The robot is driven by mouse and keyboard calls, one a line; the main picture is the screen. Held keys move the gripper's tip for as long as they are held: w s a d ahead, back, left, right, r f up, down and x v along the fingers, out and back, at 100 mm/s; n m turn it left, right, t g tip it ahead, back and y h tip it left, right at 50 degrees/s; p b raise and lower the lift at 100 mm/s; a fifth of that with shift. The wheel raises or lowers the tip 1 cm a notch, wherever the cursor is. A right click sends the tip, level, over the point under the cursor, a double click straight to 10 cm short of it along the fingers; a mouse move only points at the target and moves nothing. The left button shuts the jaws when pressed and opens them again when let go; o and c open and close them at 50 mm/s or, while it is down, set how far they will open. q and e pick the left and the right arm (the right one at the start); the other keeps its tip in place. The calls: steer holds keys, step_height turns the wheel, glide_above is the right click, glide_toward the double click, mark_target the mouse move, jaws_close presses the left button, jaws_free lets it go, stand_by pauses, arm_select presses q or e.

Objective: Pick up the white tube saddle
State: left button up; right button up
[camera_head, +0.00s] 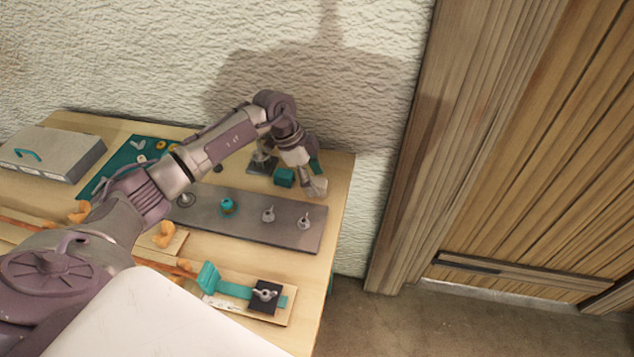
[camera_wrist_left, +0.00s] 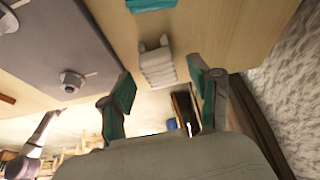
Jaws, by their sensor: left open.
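The white tube saddle (camera_wrist_left: 158,66) lies on the wooden table in the left wrist view, a pale ribbed piece with two raised prongs at one end. In the head view a pale piece that looks like it (camera_head: 317,188) lies near the table's right edge, partly hidden by my gripper. My left gripper (camera_wrist_left: 163,78) is open, with teal pads on its fingers. The saddle shows between and beyond the fingertips, and the gripper looks empty. In the head view this gripper (camera_head: 303,166) is over the table's right end. My right gripper is in neither view.
A teal block (camera_head: 284,177) stands close left of the gripper. A grey board (camera_head: 245,231) with several small fittings lies in front. A teal mat (camera_head: 118,172) and a grey case (camera_head: 50,153) are farther left. The textured wall (camera_head: 385,160) is close behind the table.

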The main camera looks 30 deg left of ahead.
arm_select(q)
steer(key=shift+x, duration=1.1)
steer(key=c, duration=1)
steer(key=shift+r, duration=0.15)
